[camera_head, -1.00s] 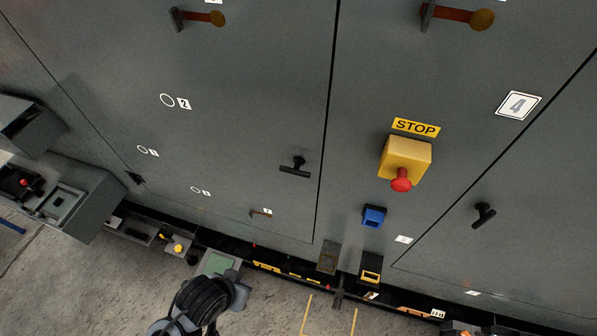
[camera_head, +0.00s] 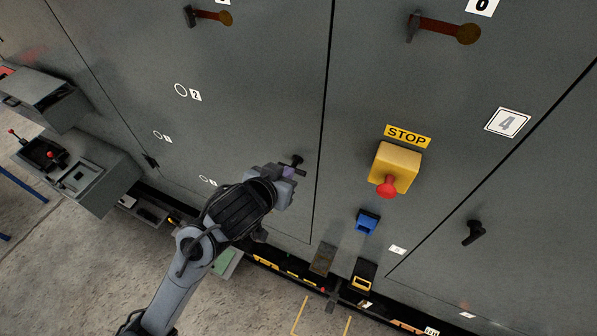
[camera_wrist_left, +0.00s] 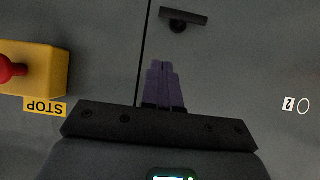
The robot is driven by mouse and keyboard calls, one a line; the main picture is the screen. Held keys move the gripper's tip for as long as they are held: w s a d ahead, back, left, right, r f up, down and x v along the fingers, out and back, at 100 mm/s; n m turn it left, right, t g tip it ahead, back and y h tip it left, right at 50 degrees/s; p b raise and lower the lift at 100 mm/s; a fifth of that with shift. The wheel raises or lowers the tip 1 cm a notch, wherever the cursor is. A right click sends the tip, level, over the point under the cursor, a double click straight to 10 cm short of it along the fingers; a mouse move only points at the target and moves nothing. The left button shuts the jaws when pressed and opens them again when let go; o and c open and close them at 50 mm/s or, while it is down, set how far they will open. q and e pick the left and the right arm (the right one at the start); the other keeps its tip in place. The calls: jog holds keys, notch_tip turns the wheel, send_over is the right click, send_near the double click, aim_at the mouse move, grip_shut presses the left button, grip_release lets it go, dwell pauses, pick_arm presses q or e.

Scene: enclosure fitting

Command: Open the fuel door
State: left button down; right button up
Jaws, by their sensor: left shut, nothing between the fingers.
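A large grey door panel (camera_head: 240,110) has a black T-handle (camera_head: 297,161) near its right seam. No label marks it as the fuel door. In the wrist view the handle (camera_wrist_left: 183,18) stands out from the panel. My left gripper (camera_head: 296,172) is at the handle in the head view and partly covers it. In the wrist view its purple fingers (camera_wrist_left: 162,66) are shut, empty and apart from the handle, beside the dark seam. The door looks closed. My right gripper is not in view.
A yellow box with a red stop button (camera_head: 388,187) juts out right of the seam, with a blue box (camera_head: 367,222) below. Another panel at the right has a black handle (camera_head: 473,232). Grey control boxes (camera_head: 80,180) stand at the left.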

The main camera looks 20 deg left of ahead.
pick_arm(q)
send_over(298, 173)
jog(key=s, duration=0.3)
notch_tip(298, 173, down, 4)
jog(key=f, duration=0.2)
jog(key=shift+w+d+f, duration=0.3)
jog(key=shift+w+d, duration=0.05)
jog(key=shift+w, duration=0.05)
jog(key=shift+w+d+f, duration=0.1)
jog(key=shift+w+f, duration=0.05)
jog(key=shift+f, duration=0.7)
